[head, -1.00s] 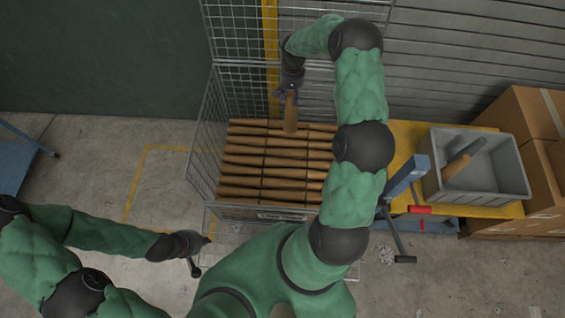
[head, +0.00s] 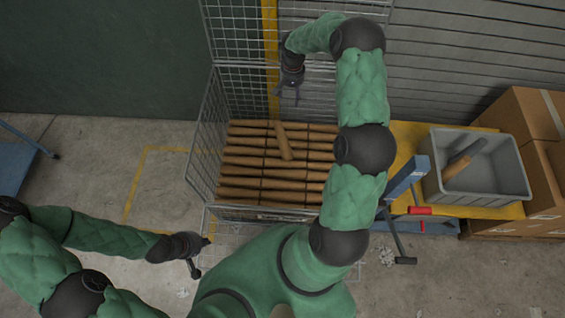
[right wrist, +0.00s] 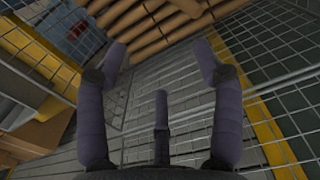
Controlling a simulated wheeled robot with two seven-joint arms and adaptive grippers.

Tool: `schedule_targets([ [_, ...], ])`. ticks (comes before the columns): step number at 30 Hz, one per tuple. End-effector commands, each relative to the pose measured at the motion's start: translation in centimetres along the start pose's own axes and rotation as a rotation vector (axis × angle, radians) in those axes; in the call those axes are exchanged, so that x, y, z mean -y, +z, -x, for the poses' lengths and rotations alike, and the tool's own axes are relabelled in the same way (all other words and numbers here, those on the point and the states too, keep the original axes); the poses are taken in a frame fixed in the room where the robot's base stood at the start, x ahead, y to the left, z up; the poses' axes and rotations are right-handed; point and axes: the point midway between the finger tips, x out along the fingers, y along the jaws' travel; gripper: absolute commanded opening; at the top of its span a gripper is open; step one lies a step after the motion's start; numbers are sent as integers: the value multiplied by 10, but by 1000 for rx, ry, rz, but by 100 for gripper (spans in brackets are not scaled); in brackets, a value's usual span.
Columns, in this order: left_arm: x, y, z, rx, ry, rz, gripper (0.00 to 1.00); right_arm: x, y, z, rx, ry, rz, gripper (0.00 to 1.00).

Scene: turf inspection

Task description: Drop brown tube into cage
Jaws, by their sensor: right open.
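The wire mesh cage (head: 207,135) stands in the middle of the head view, with stacked rows of brown tubes (head: 262,172) inside. One brown tube (head: 284,142) is in the cage at an angle across the rows. I cannot tell whether it rests fully on them. My right gripper (head: 286,98) is above the back of the cage, open and empty, apart from that tube. In the right wrist view its fingers (right wrist: 160,58) are spread with nothing between them; tubes show at the top. My left gripper (head: 194,266) is low, outside the cage's front left; its fingers are too small to read.
A grey bin (head: 500,185) holding a dark-ended tube (head: 460,162) stands on a yellow surface (head: 405,140) right of the cage. Cardboard boxes (head: 515,115) are stacked at far right. A blue cart part (head: 15,165) is at far left. Floor left of the cage is clear.

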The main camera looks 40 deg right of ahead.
Motion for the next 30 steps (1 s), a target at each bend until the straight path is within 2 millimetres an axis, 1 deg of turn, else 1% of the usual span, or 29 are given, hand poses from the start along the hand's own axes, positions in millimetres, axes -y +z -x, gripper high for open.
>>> schedule_targets([
  [1,0,0,0,0,0,0,0,0,-1,11,-5,-2,0,67],
  [9,0,0,0,0,0,0,0,0,-1,64,-4,-1,1,67],
  [12,0,0,0,0,0,0,0,0,-1,80,-4,-2,0,67],
  [15,0,0,0,0,0,0,0,0,-1,91,-3,-1,0,67],
  [18,0,0,0,0,0,0,0,0,0,99,-1,-1,0,67],
  [21,0,0,0,0,0,0,0,0,0,102,-1,-1,0,67],
  [30,0,0,0,0,0,0,0,0,0,102,-1,-1,0,67],
])
